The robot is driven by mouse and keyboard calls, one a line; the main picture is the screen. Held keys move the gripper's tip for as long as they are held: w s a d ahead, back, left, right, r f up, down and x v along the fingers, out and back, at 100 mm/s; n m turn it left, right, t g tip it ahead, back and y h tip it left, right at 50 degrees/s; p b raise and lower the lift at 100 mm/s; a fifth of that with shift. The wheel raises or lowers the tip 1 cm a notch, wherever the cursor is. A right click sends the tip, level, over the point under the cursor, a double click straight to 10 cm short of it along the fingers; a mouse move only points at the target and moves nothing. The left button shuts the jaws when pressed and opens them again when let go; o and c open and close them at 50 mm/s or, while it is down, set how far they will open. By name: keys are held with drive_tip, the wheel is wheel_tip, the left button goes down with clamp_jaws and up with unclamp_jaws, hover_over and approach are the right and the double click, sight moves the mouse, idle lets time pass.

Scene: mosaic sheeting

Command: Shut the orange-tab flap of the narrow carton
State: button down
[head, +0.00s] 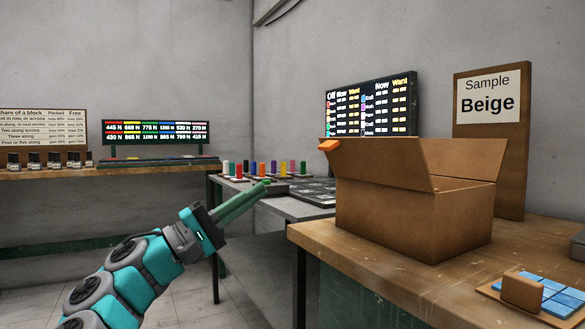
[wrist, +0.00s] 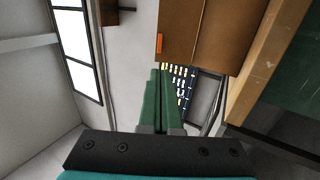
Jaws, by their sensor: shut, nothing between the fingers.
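The brown carton (head: 415,222) stands on the wooden table at the right, with its top open. Its near-left flap (head: 375,165) is raised and leans outward, and it carries an orange tab (head: 329,145) at its upper left corner. Another flap (head: 468,158) stands up at the back right. My gripper (head: 266,184) is shut and empty, to the left of the carton and apart from it, lower than the orange tab. In the wrist view, the green fingers (wrist: 158,75) are together, and the orange tab (wrist: 159,43) shows just beyond their tips on the brown carton (wrist: 205,35).
Blue tiles with a brown block (head: 521,291) lie at the front right of the wooden table (head: 400,285). Coloured pegs (head: 262,168) stand on the grey table behind my gripper.

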sight(323, 149)
drive_tip(key=b+x, duration=0.1)
drive_tip(key=x, duration=1.3)
drive_tip(key=shift+s, duration=0.1)
